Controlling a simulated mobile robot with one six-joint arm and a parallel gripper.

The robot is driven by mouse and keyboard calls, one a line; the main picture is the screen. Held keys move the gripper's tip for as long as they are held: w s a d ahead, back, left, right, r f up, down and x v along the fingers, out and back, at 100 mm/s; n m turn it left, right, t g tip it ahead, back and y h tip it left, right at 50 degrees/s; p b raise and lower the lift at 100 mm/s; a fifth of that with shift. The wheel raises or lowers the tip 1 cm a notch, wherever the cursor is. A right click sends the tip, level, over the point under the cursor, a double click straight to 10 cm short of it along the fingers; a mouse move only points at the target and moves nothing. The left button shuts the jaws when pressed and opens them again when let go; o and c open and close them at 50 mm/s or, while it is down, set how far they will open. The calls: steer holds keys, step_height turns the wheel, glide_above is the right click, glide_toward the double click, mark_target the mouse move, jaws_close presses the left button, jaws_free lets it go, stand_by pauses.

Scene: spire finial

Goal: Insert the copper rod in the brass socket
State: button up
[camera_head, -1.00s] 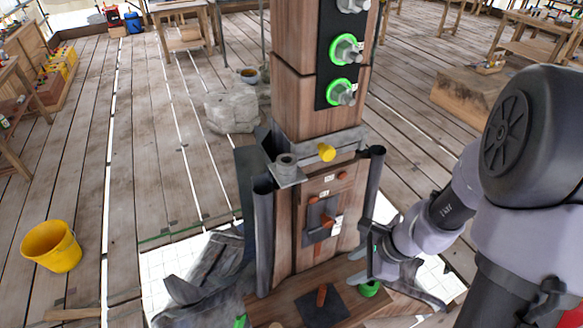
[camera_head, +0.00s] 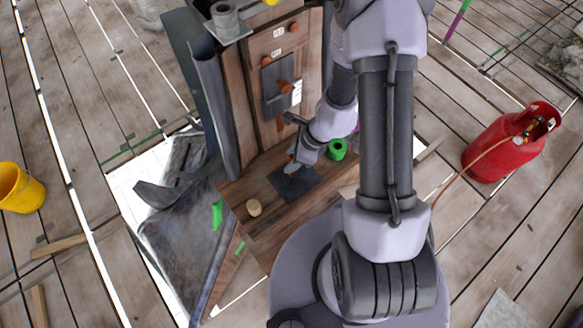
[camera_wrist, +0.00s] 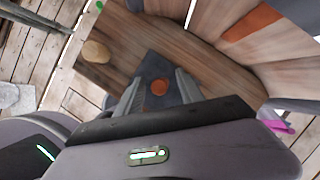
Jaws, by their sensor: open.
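The copper rod (camera_wrist: 159,87) shows end-on in the wrist view, as an orange disc above a dark square plate (camera_head: 305,190). My gripper (camera_head: 291,169) is low over this plate, with its two fingers apart. In the wrist view the fingers lie on either side of the rod; I see no clear contact. In the head view my gripper hides the rod. A yellow cylinder (camera_head: 270,2) on the post is cut by the top edge; I cannot tell whether it is the brass socket. Another copper-coloured piece (camera_head: 285,87) sticks out of a grey plate on the post's front.
A green ring (camera_head: 337,148) is right of my gripper, and a pale wooden round piece (camera_head: 254,207) is to its left. A grey tube (camera_head: 225,14) sits on a bracket at the post. A red gas cylinder (camera_head: 510,142) stands right, a yellow bucket (camera_head: 20,188) left.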

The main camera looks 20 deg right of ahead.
steer(key=shift+f, duration=0.1)
jaws_close()
stand_by(1.3)
